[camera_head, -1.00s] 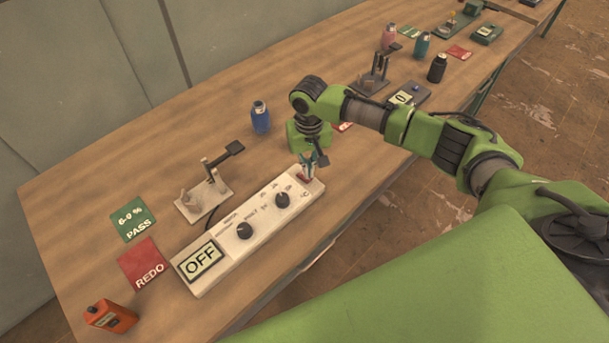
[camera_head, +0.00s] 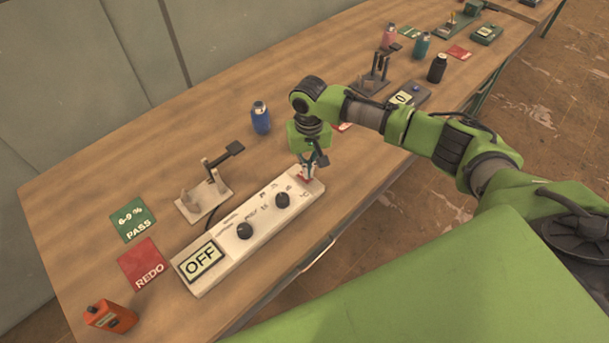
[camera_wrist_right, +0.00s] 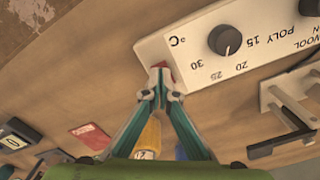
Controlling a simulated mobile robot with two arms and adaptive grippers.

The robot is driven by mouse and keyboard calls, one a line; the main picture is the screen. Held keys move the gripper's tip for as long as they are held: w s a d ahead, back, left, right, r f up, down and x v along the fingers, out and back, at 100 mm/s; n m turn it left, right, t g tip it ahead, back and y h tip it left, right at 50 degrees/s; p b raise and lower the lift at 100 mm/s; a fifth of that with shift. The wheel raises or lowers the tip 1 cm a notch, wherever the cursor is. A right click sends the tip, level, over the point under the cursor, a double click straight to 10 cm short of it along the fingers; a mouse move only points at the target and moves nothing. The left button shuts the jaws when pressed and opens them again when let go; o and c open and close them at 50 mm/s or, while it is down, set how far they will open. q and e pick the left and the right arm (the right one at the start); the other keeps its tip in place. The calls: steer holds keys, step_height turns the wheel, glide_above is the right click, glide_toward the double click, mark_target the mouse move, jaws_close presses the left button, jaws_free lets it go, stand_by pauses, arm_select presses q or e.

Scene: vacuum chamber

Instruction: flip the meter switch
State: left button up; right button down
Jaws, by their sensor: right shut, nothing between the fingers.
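The white meter (camera_head: 262,222) lies on the wooden table, with two black knobs and a display (camera_head: 201,262) that reads OFF. A red switch (camera_wrist_right: 161,68) shows at the meter's end in the right wrist view, partly hidden by my fingertips. My right gripper (camera_head: 305,176) is over that end of the meter, pointing down. In the right wrist view its fingertips (camera_wrist_right: 160,84) are together, empty, and right at the switch; I cannot tell if they touch it. My left gripper is not in view.
A small stand (camera_head: 205,200) is beside the meter. A green PASS card (camera_head: 132,220), a red REDO card (camera_head: 143,262) and an orange object (camera_head: 110,316) lie near the left end. A blue bottle (camera_head: 260,118) stands behind. Another station occupies the far table.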

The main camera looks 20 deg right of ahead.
steer(key=shift+s+f+b, duration=0.15)
steer(key=shift+f+b, duration=0.3)
steer(key=shift+f, duration=0.75)
stand_by(0.5)
steer(key=shift+r+p, duration=0.95)
steer(key=shift+p, duration=0.3)
step_height(320, 180, up, 5)
steer(key=p, duration=0.6)
steer(key=shift+r, duration=0.15)
